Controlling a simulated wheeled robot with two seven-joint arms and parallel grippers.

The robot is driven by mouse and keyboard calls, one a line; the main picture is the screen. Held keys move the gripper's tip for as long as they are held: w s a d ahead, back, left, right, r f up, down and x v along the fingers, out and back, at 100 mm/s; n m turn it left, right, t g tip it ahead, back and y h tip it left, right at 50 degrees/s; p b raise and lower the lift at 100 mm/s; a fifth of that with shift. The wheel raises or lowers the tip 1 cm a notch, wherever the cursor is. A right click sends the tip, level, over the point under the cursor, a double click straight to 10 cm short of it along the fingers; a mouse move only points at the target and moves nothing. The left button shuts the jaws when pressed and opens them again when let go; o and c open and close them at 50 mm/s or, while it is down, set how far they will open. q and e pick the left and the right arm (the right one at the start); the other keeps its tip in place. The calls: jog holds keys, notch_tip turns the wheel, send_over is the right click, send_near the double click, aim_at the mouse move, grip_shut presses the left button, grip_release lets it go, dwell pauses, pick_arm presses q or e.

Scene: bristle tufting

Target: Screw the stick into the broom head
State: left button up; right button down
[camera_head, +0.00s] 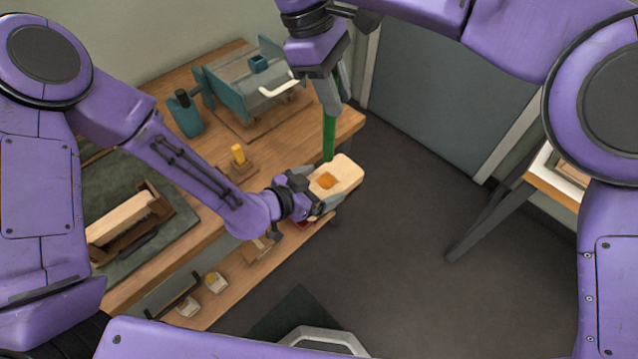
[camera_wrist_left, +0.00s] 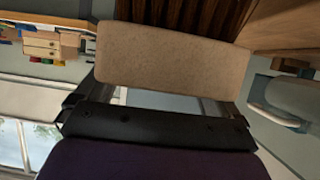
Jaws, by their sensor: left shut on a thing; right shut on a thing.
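The broom head (camera_head: 347,173) is a pale wooden block with an orange patch on its upper face, held out past the table's edge. My left gripper (camera_head: 305,192) is shut on it. In the left wrist view the broom head (camera_wrist_left: 170,57) lies across the jaws, with dark brown bristles (camera_wrist_left: 190,14) on its far side. My right gripper (camera_head: 329,90) is shut on the green stick (camera_head: 329,135), which hangs nearly upright. The stick's lower end appears just behind the orange patch, near the block's far edge. I cannot tell whether they touch.
A lower shelf holds small items. Open floor (camera_head: 410,220) lies right of the bench.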

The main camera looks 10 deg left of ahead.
aim_at(334, 127)
notch_tip(334, 127, down, 4)
jog(key=shift+r, duration=0.1)
dwell(0.4)
jog(key=shift+g, duration=0.3)
jog(key=shift+s, duration=0.1)
dwell(0.3)
jog(key=shift+f, duration=0.95)
jog(key=shift+f, duration=0.55)
